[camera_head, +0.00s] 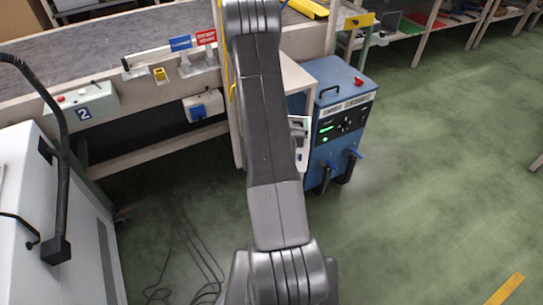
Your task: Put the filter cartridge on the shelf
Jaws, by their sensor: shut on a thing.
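My gripper is not in view; my grey arm runs up the middle of the picture and leaves it at the top edge. I cannot make out a filter cartridge anywhere in this view. A light wooden stand or shelf unit (298,76) is partly hidden behind my arm, left of the blue machine. Low shelving (428,35) with assorted items stands at the far upper right. I cannot tell which of these is the task's shelf.
A blue wheeled machine (343,110) stands right of my arm. A long workbench or conveyor (110,65) with a grey top fills the upper left. A white cabinet (50,220) with a black hose stands at left. Cables lie on the floor. The green floor (440,180) at right is clear.

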